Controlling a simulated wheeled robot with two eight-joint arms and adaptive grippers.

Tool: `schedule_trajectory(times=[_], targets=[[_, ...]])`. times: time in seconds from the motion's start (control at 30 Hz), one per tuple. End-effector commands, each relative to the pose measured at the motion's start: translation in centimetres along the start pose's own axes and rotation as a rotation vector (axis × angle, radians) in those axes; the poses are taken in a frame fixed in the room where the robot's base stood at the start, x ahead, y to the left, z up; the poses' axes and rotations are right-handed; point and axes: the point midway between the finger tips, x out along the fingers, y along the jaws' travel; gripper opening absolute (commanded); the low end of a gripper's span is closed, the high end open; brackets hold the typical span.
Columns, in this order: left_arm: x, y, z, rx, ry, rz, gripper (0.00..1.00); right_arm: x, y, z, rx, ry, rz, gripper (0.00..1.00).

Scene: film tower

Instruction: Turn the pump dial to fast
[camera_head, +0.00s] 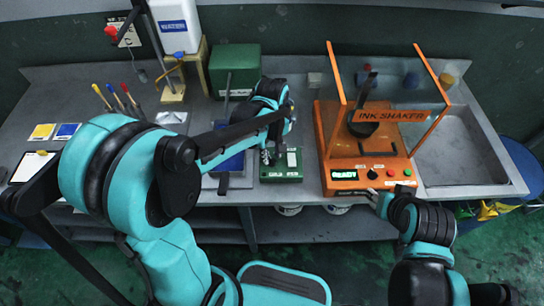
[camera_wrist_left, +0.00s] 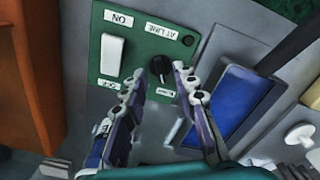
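The green pump box (camera_head: 287,172) stands at the front of the bench, left of the orange machine. In the left wrist view its green panel (camera_wrist_left: 125,50) carries a white rocker switch marked ON and OFF and a round black dial (camera_wrist_left: 160,63) with small white labels, partly unreadable. My left gripper (camera_head: 270,154) is over the box. In the left wrist view the left gripper (camera_wrist_left: 161,76) is open, with one fingertip on each side of the dial; contact is not clear. My right gripper (camera_head: 374,196) is by the orange machine's front edge, its fingers too small to judge.
The orange ink shaker (camera_head: 345,150) with tall uprights stands just right of the box. A blue-topped tray (camera_wrist_left: 240,100) lies close on the other side. A dark green box (camera_head: 236,68) stands behind, and a sink (camera_head: 460,155) is at the right.

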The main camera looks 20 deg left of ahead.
Motion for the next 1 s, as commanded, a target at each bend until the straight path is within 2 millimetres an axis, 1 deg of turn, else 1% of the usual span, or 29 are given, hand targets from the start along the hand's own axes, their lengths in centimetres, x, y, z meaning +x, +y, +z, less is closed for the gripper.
schedule_trajectory(times=[0.03,0.1,0.4,0.43,0.47,0.5,0.53,0.83,1.0], targets=[[0.69,0.01,-0.02,0.000,0.000,0.000,0.28,0.29,0.00,0.20,0.000,0.000,0.000,0.40],[1.12,0.01,-0.01,0.000,0.000,0.000,0.28,0.39,0.00,0.27,0.000,0.000,0.000,0.40],[1.28,0.00,-0.01,0.001,0.000,0.000,0.28,0.36,0.01,0.25,0.000,0.000,0.000,0.40],[1.28,0.00,-0.01,0.001,0.000,0.000,0.23,0.36,0.01,0.25,0.000,0.000,0.000,0.40],[1.27,0.00,-0.01,0.001,0.000,0.000,0.15,0.36,0.01,0.25,0.000,0.000,0.000,0.40],[1.27,0.00,-0.01,0.001,0.000,0.001,0.05,0.37,0.01,0.25,0.000,0.000,0.000,0.40],[1.27,0.00,-0.01,0.001,0.000,0.001,0.00,0.37,0.01,0.25,0.000,0.000,0.000,0.40],[1.26,0.00,-0.01,0.006,0.000,0.001,0.00,0.36,0.01,0.24,0.000,0.000,0.000,0.40],[1.25,0.01,-0.01,0.046,0.000,0.001,0.00,0.30,0.00,0.21,0.000,0.000,0.000,0.40]])
